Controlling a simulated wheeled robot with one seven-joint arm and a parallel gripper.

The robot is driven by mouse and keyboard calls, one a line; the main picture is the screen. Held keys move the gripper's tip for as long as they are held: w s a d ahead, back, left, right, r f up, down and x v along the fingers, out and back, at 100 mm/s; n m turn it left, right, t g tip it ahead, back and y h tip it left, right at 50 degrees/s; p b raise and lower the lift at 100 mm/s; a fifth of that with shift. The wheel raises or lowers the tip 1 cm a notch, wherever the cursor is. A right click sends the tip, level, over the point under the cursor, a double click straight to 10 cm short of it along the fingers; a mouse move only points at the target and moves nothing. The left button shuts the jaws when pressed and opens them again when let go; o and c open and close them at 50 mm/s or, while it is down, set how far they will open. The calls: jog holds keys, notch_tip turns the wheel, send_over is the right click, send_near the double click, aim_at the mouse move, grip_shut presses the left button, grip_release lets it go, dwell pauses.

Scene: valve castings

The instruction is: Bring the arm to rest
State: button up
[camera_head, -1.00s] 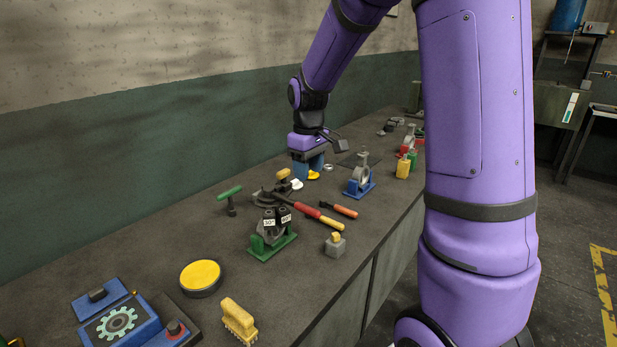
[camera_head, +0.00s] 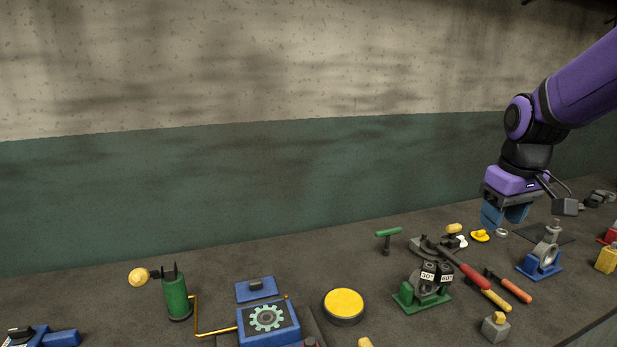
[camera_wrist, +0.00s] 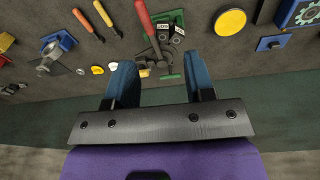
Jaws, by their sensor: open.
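My purple arm reaches in from the right in the head view. My gripper (camera_head: 505,215) has blue fingers and hangs above the back part of the workbench. In the wrist view my gripper (camera_wrist: 160,80) shows its two blue fingers spread apart with nothing between them. The fingers look clear of the bench items in the head view.
A wall (camera_head: 250,190) rises behind.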

jog(key=s+a+r+m+t, duration=0.1)
jog(key=s+a+r, duration=0.1)
jog(key=s, duration=0.7)
jog(key=s+a+r+m+t, duration=0.1)
jog(key=s+a+r+t, duration=0.1)
jog(key=s, duration=0.7)
jog(key=shift+s+a+r+m+t, duration=0.35)
jog(key=shift+a+r, duration=0.3)
jog(key=shift+r, duration=0.3)
dwell(0.8)
